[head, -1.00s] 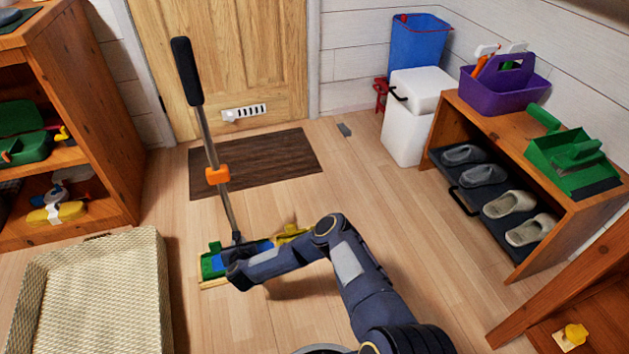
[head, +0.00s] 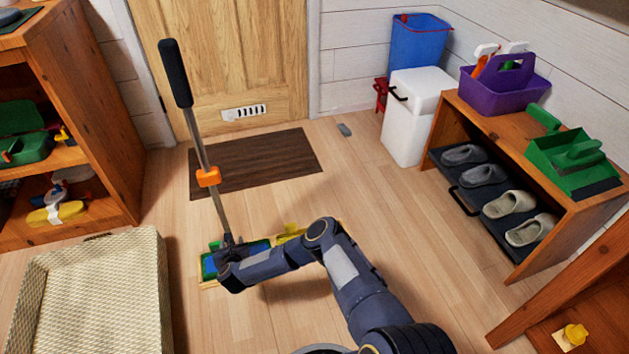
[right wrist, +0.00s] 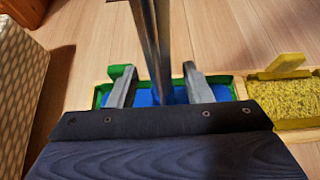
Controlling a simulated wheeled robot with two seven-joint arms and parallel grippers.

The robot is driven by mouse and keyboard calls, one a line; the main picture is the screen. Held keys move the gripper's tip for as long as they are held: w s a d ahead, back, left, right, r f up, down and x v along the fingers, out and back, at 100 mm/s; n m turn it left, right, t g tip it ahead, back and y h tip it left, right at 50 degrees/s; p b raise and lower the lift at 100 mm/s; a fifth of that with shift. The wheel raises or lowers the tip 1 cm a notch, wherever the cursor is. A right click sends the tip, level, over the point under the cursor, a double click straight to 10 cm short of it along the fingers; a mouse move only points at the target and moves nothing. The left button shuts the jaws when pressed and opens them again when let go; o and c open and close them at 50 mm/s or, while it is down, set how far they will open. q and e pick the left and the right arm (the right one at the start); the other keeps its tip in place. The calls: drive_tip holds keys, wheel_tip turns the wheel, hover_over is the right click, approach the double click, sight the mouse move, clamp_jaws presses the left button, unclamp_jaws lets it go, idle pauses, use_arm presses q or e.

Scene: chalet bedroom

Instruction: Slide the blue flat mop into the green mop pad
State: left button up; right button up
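The blue flat mop has a black-gripped pole with an orange clip (head: 208,177), leaning up and left. Its blue head (right wrist: 221,93) lies low, with green edging of the mop pad (right wrist: 122,71) showing around it. In the head view the green pad (head: 208,262) shows beside my wrist, partly hidden by it. My right gripper (right wrist: 160,80) has its two fingers on either side of the pole's lower end, with gaps visible between fingers and pole. The front of the head is hidden by my gripper body. My left gripper is out of view.
A yellow pad (right wrist: 286,98) in a wooden frame lies right of the green one. A woven basket (head: 95,290) stands at left. A shoe bench (head: 480,160) stands at right, and a brown doormat (head: 255,163) lies behind. Floor between is clear.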

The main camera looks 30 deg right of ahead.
drive_tip(key=shift+f, duration=0.1)
drive_tip(key=p+v, duration=0.4)
drive_tip(key=v, duration=0.4)
